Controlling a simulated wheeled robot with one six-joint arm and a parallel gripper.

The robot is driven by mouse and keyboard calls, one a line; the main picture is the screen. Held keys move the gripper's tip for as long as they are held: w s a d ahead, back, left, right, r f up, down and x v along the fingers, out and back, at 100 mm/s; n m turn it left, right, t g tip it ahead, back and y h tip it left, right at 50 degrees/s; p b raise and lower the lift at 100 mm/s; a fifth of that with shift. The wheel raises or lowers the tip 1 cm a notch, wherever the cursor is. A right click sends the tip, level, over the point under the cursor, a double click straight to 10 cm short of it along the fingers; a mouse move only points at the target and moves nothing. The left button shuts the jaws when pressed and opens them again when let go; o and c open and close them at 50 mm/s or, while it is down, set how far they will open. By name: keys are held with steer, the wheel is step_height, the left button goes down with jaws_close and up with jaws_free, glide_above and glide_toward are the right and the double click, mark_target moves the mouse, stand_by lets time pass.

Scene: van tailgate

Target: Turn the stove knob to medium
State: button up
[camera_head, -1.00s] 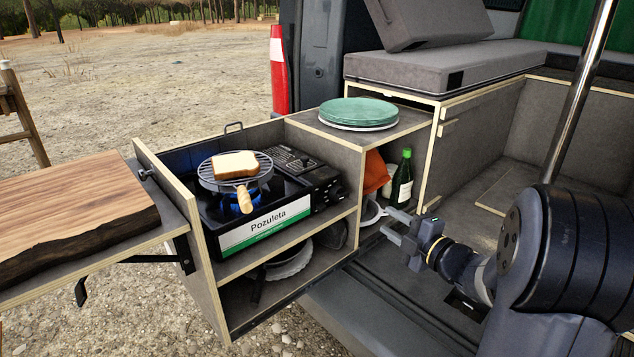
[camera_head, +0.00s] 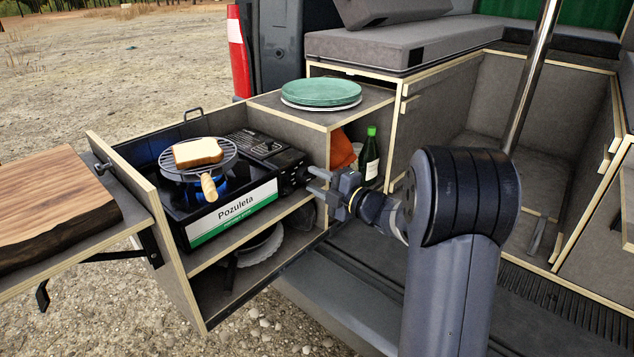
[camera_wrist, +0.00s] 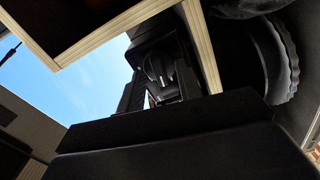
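The black camping stove (camera_head: 256,184), labelled Pozuleta, sits in the pull-out kitchen box. Blue flame shows under a round wire grill (camera_head: 223,151) carrying a slice of bread (camera_head: 198,153). The stove knob (camera_head: 303,175) is on its right-hand control end and is partly hidden by my gripper. My gripper (camera_head: 313,181) points at that end from the right, with its two fingers apart. In the wrist view my gripper (camera_wrist: 160,92) has a finger on each side of a dark rounded part that looks like the knob (camera_wrist: 157,67). Contact and the knob's setting cannot be made out.
Green plates (camera_head: 321,92) sit on the box top, right of the stove. A green bottle (camera_head: 369,155) stands in the compartment behind my gripper. A pan (camera_head: 262,246) lies on the lower shelf. A wooden board (camera_head: 55,210) is at left.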

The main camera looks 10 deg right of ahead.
steer(key=shift+w, duration=0.15)
steer(key=shift+c, duration=0.4)
jaws_close()
steer(key=shift+r+m+p, duration=0.1)
steer(key=shift+m+p, duration=0.45)
steer(key=shift+m, duration=0.15)
steer(key=shift+m+p, duration=0.35)
steer(key=shift+m, duration=0.45)
steer(key=shift+o, duration=0.4)
jaws_free()
